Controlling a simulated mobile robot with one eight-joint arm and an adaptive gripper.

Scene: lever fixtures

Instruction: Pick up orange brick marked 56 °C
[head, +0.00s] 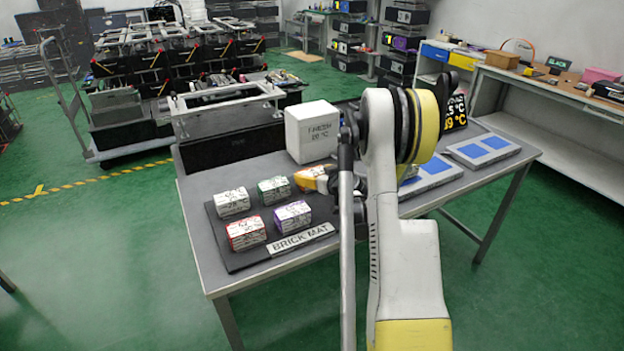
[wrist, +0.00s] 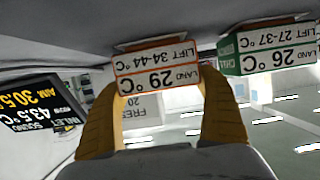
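An orange-edged brick (wrist: 157,82) shows upside down in the wrist view, between my fingertips. Its white label seems to read LAND 29 °C and LIFT 34-44 °C; I see no 56 on it. My gripper (wrist: 158,92) has its orange fingers spread, one at each side of the brick; contact is not clear. In the head view, my gripper (head: 314,178) is low at the brick mat's back right corner, and my arm hides much of that spot. The brick mat (head: 232,262) is dark with a BRICK MAT label.
White (head: 232,202), green (head: 273,190), red (head: 246,233) and purple (head: 292,216) bricks stand on the mat. The green brick (wrist: 268,50) is close right of the orange one in the wrist view. A white block (head: 312,132) stands behind; blue-topped trays (head: 483,150) lie right.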

